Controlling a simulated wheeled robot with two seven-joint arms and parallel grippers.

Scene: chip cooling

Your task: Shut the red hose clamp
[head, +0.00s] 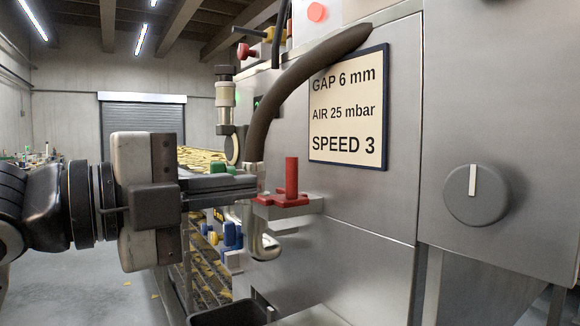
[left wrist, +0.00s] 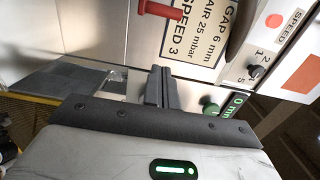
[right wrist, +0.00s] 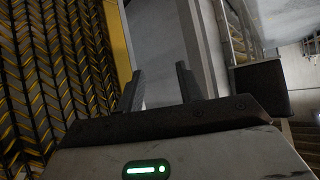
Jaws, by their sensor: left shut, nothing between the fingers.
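The red hose clamp (head: 291,180) sits on a metal bracket on the machine's front, and its red lever stands upright from a flat red base. The lever also shows at the top of the left wrist view (left wrist: 160,10). A dark hose (head: 290,88) curves down to a metal pipe end left of the clamp. My left gripper (head: 254,184) is shut and empty, its fingertips beside the pipe, just left of the clamp. I cannot tell whether they touch anything. My right gripper (right wrist: 160,76) is open and empty, away from the clamp; the head view does not show it.
A sign (head: 348,108) reads GAP 6 mm, AIR 25 mbar, SPEED 3. A grey knob (head: 475,194) is on the right panel. Yellow and blue valve handles (head: 228,236) sit below my left gripper, and a dark bin (head: 228,314) stands at the bottom.

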